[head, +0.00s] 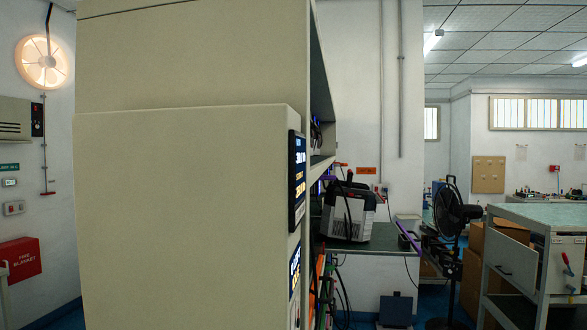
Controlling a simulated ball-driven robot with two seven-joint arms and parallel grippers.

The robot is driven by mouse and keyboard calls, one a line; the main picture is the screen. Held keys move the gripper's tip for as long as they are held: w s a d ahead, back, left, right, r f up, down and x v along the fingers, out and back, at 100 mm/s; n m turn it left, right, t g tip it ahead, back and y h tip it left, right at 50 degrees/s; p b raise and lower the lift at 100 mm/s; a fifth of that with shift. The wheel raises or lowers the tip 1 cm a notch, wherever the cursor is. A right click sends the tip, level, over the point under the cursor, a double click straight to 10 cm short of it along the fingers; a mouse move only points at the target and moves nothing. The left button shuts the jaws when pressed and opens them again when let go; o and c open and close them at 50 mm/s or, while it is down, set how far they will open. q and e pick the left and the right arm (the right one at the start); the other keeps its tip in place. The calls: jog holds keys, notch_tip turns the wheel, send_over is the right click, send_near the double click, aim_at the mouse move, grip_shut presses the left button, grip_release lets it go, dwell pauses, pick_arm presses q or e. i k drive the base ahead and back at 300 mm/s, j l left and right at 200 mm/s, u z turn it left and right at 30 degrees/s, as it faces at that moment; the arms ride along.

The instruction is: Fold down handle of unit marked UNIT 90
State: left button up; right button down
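No label reading UNIT 90 is legible in the head view, so I cannot tell which unit carries it. A grey and black boxy unit (352,217) sits on a dark bench (375,243) beyond the rack. Dark cables or a thin upright part show at its front and top; I cannot make out a handle or its position. A tall beige cabinet (190,220) fills the left and middle and hides most of the rack shelves (323,160) behind its right edge. Neither of my grippers is in view.
Lit display panels (297,180) run down the cabinet's right edge. Cables hang below the bench. A black fan (452,210), cardboard boxes (472,280) and a drawer workbench (545,213) stand at right. A red fire blanket box (20,260) hangs on the left wall.

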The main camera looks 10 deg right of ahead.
aim_at(350, 180)
jog(key=i+l+u, duration=0.15)
jog(key=l+u, duration=0.55)
jog(key=u, duration=0.15)
jog(key=i+l+u, duration=0.1)
jog(key=l+u, duration=0.3)
